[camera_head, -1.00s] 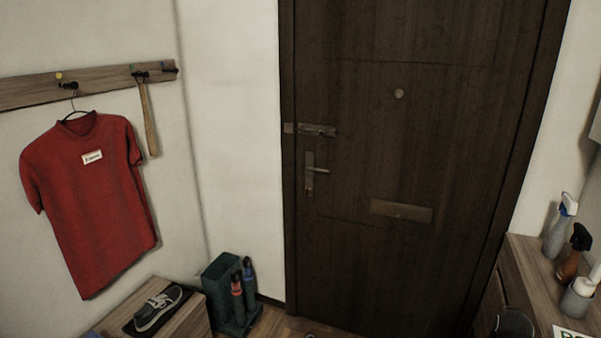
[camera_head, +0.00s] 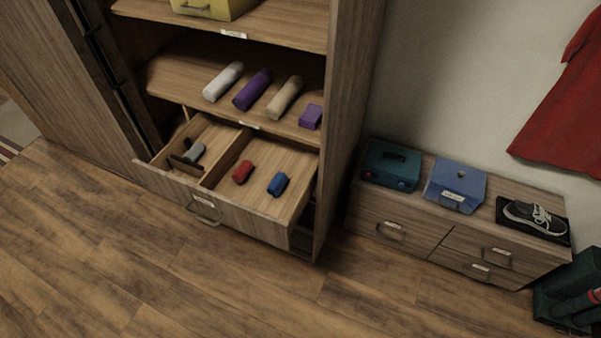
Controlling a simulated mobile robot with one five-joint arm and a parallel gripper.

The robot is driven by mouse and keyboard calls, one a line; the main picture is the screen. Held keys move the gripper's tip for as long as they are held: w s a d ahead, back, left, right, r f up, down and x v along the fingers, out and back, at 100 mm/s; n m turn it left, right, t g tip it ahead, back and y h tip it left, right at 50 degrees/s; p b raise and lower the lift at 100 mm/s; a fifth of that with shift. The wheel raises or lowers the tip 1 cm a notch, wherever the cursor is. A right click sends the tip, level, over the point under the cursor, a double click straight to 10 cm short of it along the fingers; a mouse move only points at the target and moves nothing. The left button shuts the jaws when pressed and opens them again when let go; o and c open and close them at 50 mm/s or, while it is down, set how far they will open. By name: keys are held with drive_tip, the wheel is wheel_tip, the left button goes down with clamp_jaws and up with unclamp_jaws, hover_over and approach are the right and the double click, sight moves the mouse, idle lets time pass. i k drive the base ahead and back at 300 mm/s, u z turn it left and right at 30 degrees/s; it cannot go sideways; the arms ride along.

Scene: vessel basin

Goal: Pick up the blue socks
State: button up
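The blue socks (camera_head: 278,183) look like a small rolled bundle lying in the right compartment of an open wooden drawer (camera_head: 247,222) at the bottom of the cabinet. A similar red bundle (camera_head: 243,172) lies to their left in the same compartment, apart from them. A divider separates this from the left compartment, which holds a grey roll (camera_head: 194,153) and a dark object beside it. My gripper is not in view.
Above the drawer, a shelf (camera_head: 170,84) holds several rolls and a purple box (camera_head: 311,117). A low drawer unit (camera_head: 420,231) with cases and a shoe (camera_head: 533,217) stands to the right. The wooden floor (camera_head: 150,255) before the drawer is clear.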

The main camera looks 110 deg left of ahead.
sight(275, 187)
drive_tip(key=u, duration=4.9)
drive_tip(key=i, duration=0.15)
drive_tip(key=z, duration=1.55)
drive_tip(key=k, duration=0.25)
drive_tip(key=u, duration=1.5)
drive_tip(key=i, duration=1)
drive_tip(key=u, duration=0.25)
